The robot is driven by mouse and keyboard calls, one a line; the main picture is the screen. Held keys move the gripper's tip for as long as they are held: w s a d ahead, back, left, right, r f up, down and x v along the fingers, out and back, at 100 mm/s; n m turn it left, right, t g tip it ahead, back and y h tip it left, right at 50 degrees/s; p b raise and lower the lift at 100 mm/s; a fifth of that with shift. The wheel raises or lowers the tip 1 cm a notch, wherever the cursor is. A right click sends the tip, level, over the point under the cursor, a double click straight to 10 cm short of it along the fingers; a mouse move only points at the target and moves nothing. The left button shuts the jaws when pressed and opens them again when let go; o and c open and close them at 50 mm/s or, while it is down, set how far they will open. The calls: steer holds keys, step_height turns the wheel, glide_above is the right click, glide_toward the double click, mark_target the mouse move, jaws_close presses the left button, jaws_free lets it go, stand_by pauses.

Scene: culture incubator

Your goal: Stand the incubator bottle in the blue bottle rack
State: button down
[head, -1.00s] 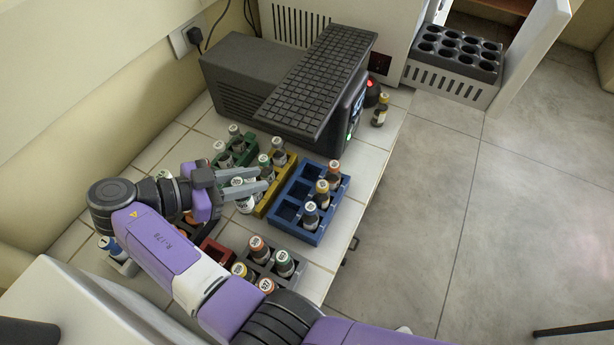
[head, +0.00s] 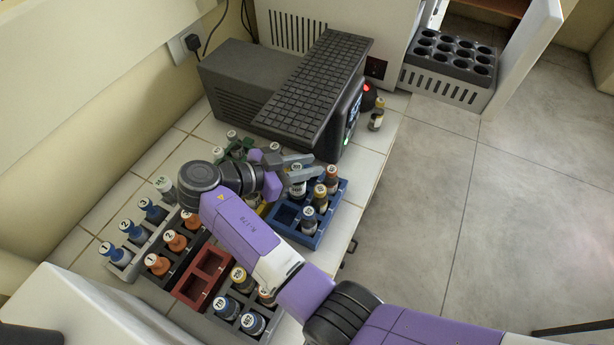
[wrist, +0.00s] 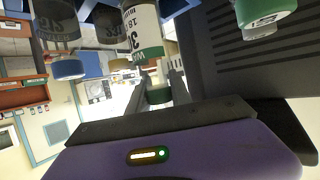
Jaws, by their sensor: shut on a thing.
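My gripper (head: 303,166) is shut on a bottle (head: 297,187) with a white label. In the wrist view the same bottle (wrist: 141,28) shows a dark green band, and its green cap end lies between the two fingers (wrist: 160,92). In the head view the bottle is upright over the far-left part of the blue bottle rack (head: 290,232). I cannot tell whether its base is inside a slot. Several other bottles stand in the rack along its right side, including a yellow-capped one (head: 320,197) and an orange-capped one (head: 332,176). Open slots show at the rack's near left.
A keyboard (head: 318,85) on a dark box lies just behind the rack. A lone bottle (head: 376,119) stands at the counter's right by a red light. Red rack (head: 190,297), grey rack (head: 222,322) and other bottle racks fill the left and front. The floor drops off at right.

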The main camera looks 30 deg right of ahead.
steer(key=shift+f+b, duration=1.2)
steer(key=shift+f, duration=1.05)
steer(key=c, duration=1.5)
jaws_free()
steer(key=shift+f, duration=0.1)
steer(key=shift+o, duration=0.2)
steer(key=b+v, duration=0.3)
steer(key=v, duration=0.9)
steer(key=shift+s+a, duration=0.1)
